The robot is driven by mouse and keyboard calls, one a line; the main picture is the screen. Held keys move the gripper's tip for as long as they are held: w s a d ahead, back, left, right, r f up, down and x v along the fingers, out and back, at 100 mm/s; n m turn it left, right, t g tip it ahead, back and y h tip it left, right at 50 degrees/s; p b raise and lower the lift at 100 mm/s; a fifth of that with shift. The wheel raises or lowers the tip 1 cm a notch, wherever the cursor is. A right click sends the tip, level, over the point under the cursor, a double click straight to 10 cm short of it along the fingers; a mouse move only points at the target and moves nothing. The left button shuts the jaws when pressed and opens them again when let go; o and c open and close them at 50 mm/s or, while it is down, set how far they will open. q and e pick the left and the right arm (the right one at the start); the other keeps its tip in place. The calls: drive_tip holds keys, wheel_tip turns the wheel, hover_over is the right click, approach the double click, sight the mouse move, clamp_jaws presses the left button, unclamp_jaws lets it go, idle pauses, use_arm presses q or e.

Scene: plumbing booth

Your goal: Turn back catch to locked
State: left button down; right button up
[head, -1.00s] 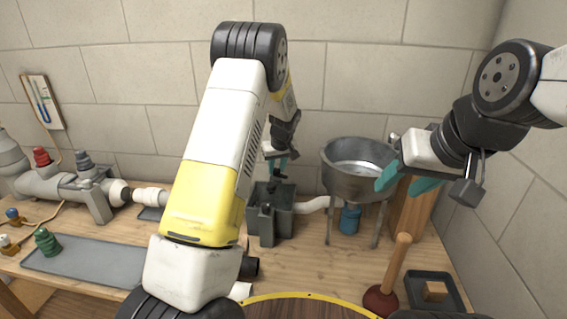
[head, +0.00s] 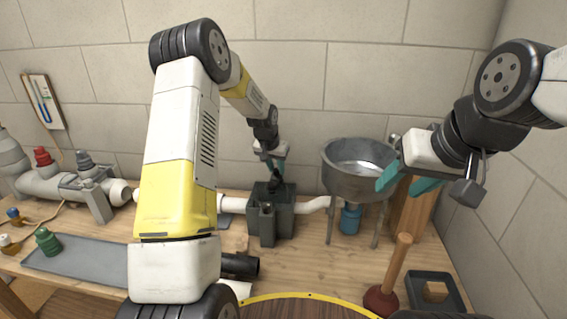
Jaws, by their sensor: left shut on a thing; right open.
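A dark grey box (head: 285,222) stands on the bench in the middle, with a small upright catch (head: 266,212) on its near side. A dark lever-like part, which looks like the back catch (head: 277,184), rises at its far side. The fingertips are small and partly hidden, so the catch's exact angle is unclear.
A metal basin (head: 350,185) on legs stands right of the box, with a blue part beneath. White pipes join the box on both sides. A plunger (head: 392,280) and a black tray (head: 450,285) are at front right. A grey tray (head: 85,262) lies at left.

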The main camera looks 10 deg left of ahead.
use_arm(q)
drive_tip(key=m+h, duration=0.1)
drive_tip(key=m, duration=0.2)
drive_tip(key=m+g+h, duration=0.1)
drive_tip(key=m, duration=0.1)
drive_tip(key=shift+w+a+m, duration=0.1)
drive_tip(key=shift+a+m, duration=0.05)
drive_tip(key=shift+m, duration=0.55)
drive_tip(key=c, duration=1.1)
unclamp_jaws()
drive_tip(key=shift+c, duration=0.2)
drive_tip(key=v, duration=0.7)
drive_tip(key=shift+r, duration=0.35)
drive_tip(key=shift+a+r, duration=0.1)
